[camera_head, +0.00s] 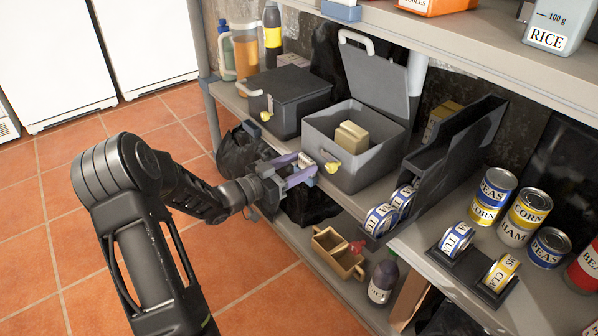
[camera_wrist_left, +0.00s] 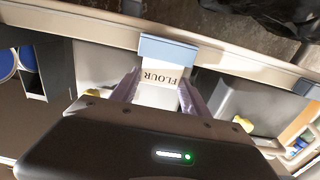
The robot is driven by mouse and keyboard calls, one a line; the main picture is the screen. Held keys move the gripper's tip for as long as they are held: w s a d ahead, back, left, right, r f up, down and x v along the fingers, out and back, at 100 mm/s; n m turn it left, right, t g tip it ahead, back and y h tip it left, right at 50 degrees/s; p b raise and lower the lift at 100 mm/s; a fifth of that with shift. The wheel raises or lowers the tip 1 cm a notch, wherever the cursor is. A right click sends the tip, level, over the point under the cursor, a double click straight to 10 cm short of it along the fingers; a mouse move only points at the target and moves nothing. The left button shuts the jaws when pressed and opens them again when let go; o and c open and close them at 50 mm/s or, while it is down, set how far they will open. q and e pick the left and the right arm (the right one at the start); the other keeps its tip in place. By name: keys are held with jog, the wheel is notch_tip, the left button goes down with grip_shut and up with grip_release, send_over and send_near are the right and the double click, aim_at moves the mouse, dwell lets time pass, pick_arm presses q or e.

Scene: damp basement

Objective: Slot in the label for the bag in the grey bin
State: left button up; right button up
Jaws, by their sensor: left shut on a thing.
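My left gripper (camera_head: 300,168) is at the front edge of the middle shelf, before the open grey bin. It is shut on a white label (camera_wrist_left: 158,76) reading FLOUR, upside down in the left wrist view. The label's end meets a blue holder (camera_wrist_left: 168,48) on the shelf edge; I cannot tell how far it is inserted. My right gripper is not in view.
A dark lidded bin (camera_head: 290,95) stands left of the open one. A wooden box (camera_head: 337,255) and a dark bottle (camera_head: 382,280) stand below. The tiled floor is clear.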

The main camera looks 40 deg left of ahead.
pick_arm(q)
jog(key=shift+f, duration=0.6)
jog(key=shift+r, duration=0.1)
jog(key=o, duration=1.3)
jog(key=shift+s+a, duration=0.15)
jog(key=shift+s, duration=0.3)
jog(key=p+v, duration=0.4)
jog(key=v, duration=0.7)
